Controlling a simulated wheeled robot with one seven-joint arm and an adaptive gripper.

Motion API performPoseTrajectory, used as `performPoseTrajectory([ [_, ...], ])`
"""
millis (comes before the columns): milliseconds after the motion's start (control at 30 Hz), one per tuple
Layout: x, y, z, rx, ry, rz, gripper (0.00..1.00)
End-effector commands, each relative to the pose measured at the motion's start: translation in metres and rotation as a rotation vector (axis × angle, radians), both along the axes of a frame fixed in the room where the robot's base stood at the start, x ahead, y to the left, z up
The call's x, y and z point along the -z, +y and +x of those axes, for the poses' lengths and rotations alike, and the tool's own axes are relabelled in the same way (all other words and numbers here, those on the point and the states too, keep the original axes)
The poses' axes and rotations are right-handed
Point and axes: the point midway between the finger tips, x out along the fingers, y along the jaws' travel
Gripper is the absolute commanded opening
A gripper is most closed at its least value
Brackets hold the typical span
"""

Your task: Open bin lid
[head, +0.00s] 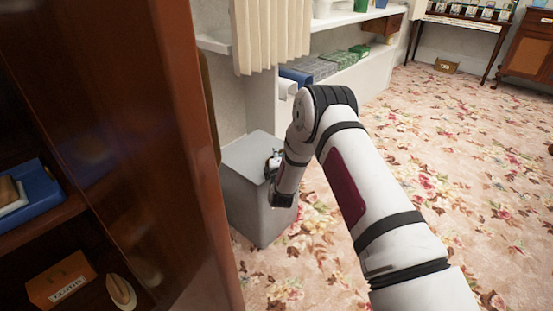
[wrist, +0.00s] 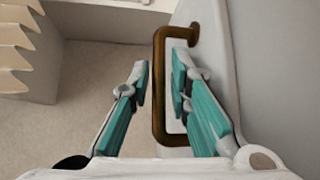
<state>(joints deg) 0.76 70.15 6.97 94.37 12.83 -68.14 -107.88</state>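The bin is a grey box (head: 252,205) on the floor beside the brown cabinet. Its flat lid (head: 248,152) looks closed in the head view. In the wrist view a brown bar handle (wrist: 159,100) stands out from a pale grey surface of the bin (wrist: 262,70). My gripper (wrist: 160,82) is open around the handle's long bar, with one finger on each side. The right finger sits inside the handle loop. I see a small gap by the left finger; contact on the right is unclear. In the head view my gripper (head: 273,165) is at the bin, partly hidden by my arm.
A tall brown cabinet (head: 165,130) with shelves stands close on the left. A cream curtain (head: 270,35) and white shelving (head: 350,75) are behind the bin. The flowered carpet (head: 450,150) to the right is mostly clear.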

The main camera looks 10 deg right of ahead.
Motion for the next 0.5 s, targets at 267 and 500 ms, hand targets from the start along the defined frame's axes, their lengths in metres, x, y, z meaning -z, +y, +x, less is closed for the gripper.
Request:
performPoseTrajectory([
  [267,0.0007,-0.0019,0.0100,0.000,0.000,-0.001,0.18],
  [500,0.0005,-0.0019,0.0097,0.000,0.000,-0.001,0.00],
])
